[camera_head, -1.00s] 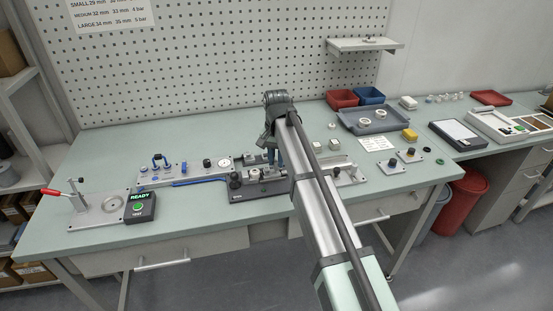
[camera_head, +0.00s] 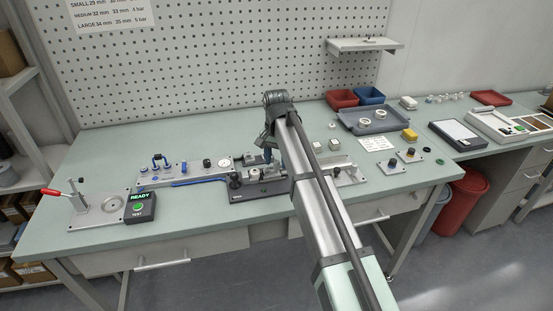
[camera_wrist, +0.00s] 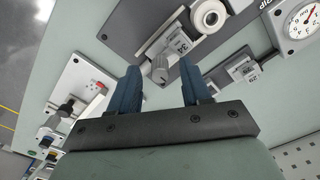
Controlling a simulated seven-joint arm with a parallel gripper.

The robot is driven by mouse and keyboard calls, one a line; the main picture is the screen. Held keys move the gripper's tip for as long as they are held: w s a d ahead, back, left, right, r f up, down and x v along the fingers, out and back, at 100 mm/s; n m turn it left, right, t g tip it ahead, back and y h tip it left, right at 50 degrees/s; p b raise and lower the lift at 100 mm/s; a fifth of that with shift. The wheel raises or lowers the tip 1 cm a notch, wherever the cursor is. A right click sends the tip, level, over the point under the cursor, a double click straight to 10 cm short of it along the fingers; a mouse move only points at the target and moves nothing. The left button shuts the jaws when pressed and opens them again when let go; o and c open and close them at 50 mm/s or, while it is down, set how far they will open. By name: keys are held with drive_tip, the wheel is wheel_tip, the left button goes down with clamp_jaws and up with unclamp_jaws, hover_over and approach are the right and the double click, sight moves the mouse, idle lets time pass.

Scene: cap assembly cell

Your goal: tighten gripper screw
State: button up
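A dark fixture block (camera_head: 275,187) sits at the front middle of the bench, with light clamp-like parts on top. In the wrist view, a small grey cylindrical knob (camera_wrist: 160,70), which looks like the screw, projects from a light block with a printed label (camera_wrist: 181,45). My gripper (camera_wrist: 160,66) is open, with its two blue fingers apart on either side of the knob in the picture. I cannot tell how far the knob is from the fingertips. In the head view my gripper (camera_head: 268,150) is above the fixture, and my arm hides part of it.
A panel with a dial gauge (camera_head: 224,163) and blue fittings lies left of the fixture. A test station (camera_head: 140,207) reads READY at the far left. A grey tray (camera_head: 385,125) and red and blue bins stand at the back right.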

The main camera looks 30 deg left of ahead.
sight(276, 161)
wheel_tip(276, 161, up, 14)
idle(0.8)
drive_tip(key=shift+f, duration=0.1)
